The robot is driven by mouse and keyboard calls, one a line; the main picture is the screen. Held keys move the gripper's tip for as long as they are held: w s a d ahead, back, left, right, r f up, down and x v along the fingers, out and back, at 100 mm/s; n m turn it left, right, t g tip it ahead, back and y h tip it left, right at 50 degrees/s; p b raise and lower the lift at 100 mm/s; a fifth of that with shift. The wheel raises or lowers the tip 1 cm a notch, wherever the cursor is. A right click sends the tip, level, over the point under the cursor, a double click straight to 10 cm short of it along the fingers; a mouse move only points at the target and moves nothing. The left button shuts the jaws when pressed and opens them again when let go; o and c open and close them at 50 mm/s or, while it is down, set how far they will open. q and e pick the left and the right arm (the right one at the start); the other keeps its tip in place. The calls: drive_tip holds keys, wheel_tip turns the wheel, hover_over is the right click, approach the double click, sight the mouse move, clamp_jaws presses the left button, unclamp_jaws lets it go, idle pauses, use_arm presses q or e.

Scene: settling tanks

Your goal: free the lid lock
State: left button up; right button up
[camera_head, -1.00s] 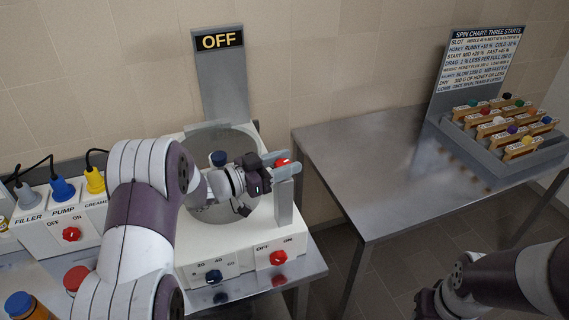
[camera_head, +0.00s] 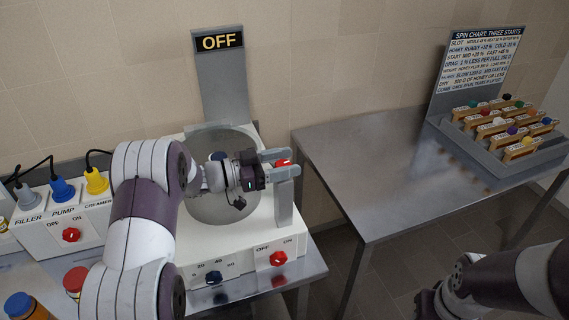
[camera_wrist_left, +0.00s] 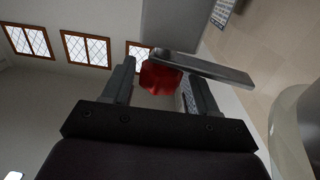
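The lid lock's red knob (camera_head: 283,162) sits at the top of a grey upright post (camera_head: 285,207), at the right side of the white spinner (camera_head: 235,240). In the left wrist view the red knob (camera_wrist_left: 161,77) has a flat grey bar (camera_wrist_left: 205,68) beside it. My left gripper (camera_head: 281,164) reaches over the round tank opening (camera_head: 215,205), with its fingers on either side of the knob. In the wrist view the fingers are apart, and a gap shows between the left finger and the knob. My right gripper (camera_head: 428,304) is dark and partly cut off at the bottom right.
An OFF sign (camera_head: 222,42) stands behind the spinner. Its front has a dark dial (camera_head: 213,278) and a red switch (camera_head: 278,258). A filler and pump box (camera_head: 60,225) stands left. The right-hand steel table (camera_head: 365,165) is mostly clear, with a slotted rack (camera_head: 500,150) at its far end.

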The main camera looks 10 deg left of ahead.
sight(284, 164)
use_arm(q)
drive_tip(key=shift+s+a, duration=0.1)
drive_tip(key=shift+r, duration=0.35)
wheel_tip(284, 164, up, 4)
drive_tip(key=shift+f+b, duration=0.25)
drive_tip(key=shift+b, duration=0.65)
drive_tip(key=s+d+r+b, duration=0.2)
drive_tip(key=d+r, duration=0.4)
drive_tip(key=d, duration=0.5)
drive_tip(key=shift+s+r, duration=0.4)
drive_tip(key=shift+s, duration=0.15)
drive_tip(key=shift+d, duration=0.15)
drive_tip(key=shift+c, duration=0.4)
